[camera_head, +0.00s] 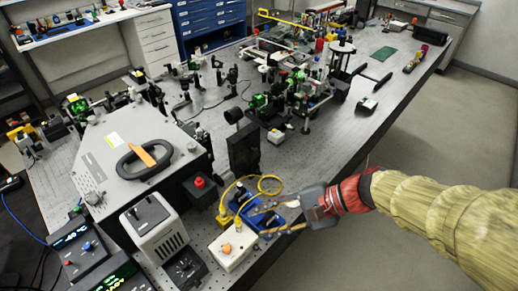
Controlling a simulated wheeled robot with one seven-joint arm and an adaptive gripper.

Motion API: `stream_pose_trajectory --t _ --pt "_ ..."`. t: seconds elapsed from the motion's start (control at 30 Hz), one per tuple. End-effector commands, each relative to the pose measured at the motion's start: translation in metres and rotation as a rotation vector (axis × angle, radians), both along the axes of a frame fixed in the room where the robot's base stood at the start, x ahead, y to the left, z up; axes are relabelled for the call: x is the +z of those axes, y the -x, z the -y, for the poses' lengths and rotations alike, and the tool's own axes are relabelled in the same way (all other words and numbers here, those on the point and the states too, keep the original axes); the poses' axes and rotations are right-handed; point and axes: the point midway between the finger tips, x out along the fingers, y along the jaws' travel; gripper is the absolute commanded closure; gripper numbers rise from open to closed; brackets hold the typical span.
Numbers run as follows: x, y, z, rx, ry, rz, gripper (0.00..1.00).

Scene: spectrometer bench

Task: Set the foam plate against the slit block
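A dark upright slab (243,150) stands on the bench left of and beyond my gripper. It may be the foam plate or the slit block, but I cannot tell which. My gripper (270,219) reaches in from the right over the bench's front edge. Its two fingers are apart, pointing left, above or around a blue block-like thing (247,215). The fingers partly hide the blue thing, and I cannot tell whether they touch it. No other thing shows clearly as the foam plate or the slit block.
A yellow cable (268,180) loops beside my gripper. A white box with an orange knob (233,248) stands in front. A large grey instrument (115,150) with a black handle fills the left. Optics mounts (285,85) crowd the back. Bare bench (330,140) lies to the right.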

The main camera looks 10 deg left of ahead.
Motion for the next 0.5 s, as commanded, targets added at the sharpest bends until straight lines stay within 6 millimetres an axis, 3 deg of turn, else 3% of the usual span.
stream_pose_trajectory --t 0.1,0.23,0.4,0.5 --pt "0.008 -0.041 -0.024 -0.163 -0.212 -0.182 0.66" --pt "0.008 -0.097 -0.032 -0.365 -0.431 -0.343 0.66" --pt "-0.012 -0.166 -0.015 -0.632 -0.661 -0.493 0.66" --pt "-0.027 -0.193 0.001 -0.752 -0.75 -0.537 0.66"
